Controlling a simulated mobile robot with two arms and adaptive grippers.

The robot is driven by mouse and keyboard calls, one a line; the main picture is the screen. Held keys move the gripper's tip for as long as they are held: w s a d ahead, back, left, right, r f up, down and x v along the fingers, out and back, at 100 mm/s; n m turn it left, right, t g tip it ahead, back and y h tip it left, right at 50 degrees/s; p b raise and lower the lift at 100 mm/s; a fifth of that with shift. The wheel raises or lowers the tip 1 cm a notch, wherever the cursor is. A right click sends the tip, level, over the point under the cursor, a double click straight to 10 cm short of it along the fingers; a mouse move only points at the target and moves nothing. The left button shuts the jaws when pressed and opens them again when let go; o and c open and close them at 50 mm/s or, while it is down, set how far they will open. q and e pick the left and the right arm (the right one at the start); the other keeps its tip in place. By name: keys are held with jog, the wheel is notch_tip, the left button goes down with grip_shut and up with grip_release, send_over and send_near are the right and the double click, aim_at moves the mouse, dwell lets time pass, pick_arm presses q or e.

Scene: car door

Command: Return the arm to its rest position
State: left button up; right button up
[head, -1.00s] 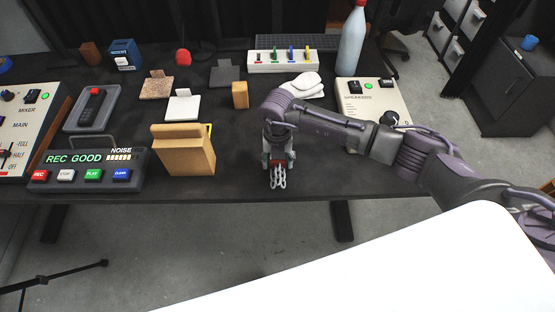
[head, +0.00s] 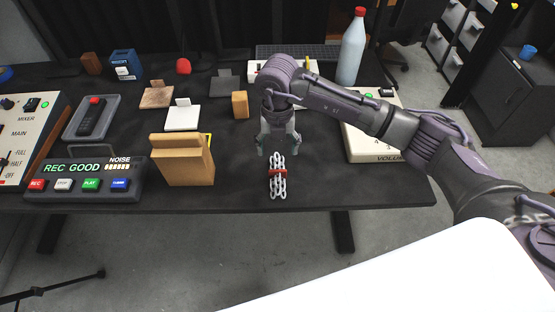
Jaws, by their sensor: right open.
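My right gripper (head: 278,152) is in the middle of the head view, above the dark table. Its fingers are spread and empty, pointing down. A small bundle of metal chain with a red band (head: 278,178) lies on the table just in front of the gripper, apart from the fingers as far as I can tell. My right arm reaches in from the right, over the speakers and volume panel (head: 374,152), and hides part of it. My left gripper is not in view.
A wooden box (head: 184,160) stands left of the gripper. The recorder panel (head: 85,178) and mixer panel (head: 28,125) are further left. A bottle (head: 352,50) stands at the back right. A small wooden block (head: 240,104) and a white tile stand (head: 183,117) are behind.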

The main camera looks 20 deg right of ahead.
jog(key=shift+r, duration=0.85)
